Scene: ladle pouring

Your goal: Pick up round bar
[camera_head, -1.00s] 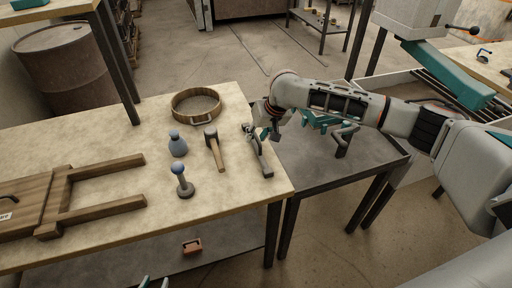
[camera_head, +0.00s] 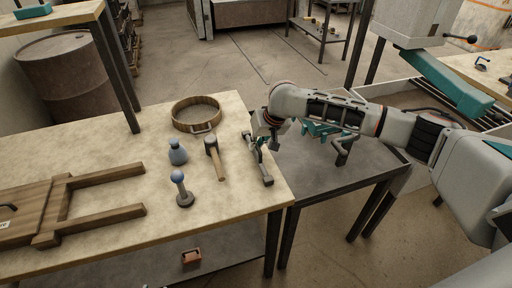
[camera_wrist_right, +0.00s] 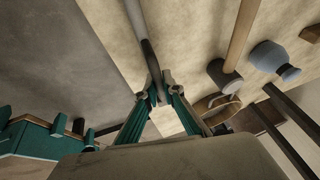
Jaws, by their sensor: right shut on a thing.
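The round bar (camera_head: 262,168) is a slim grey piece at the right edge of the wooden-topped table (camera_head: 110,135). In the right wrist view the bar (camera_wrist_right: 145,45) runs up from between the fingers. My right gripper (camera_head: 262,143) is over the bar's far part, with its fingers partly hidden by the wrist in the head view. In the right wrist view the gripper (camera_wrist_right: 155,92) is shut on the bar. The bar looks to be still at table level; I cannot tell whether it touches the top. My left gripper is out of view.
A hammer (camera_head: 218,162), a blue bottle-like piece (camera_head: 177,154), a blue-knobbed stand (camera_head: 183,190) and a round sieve-like ring (camera_head: 197,108) stand left of the bar. A wooden frame (camera_head: 60,205) lies farther left. A dark, lower table (camera_head: 310,180) adjoins on the right.

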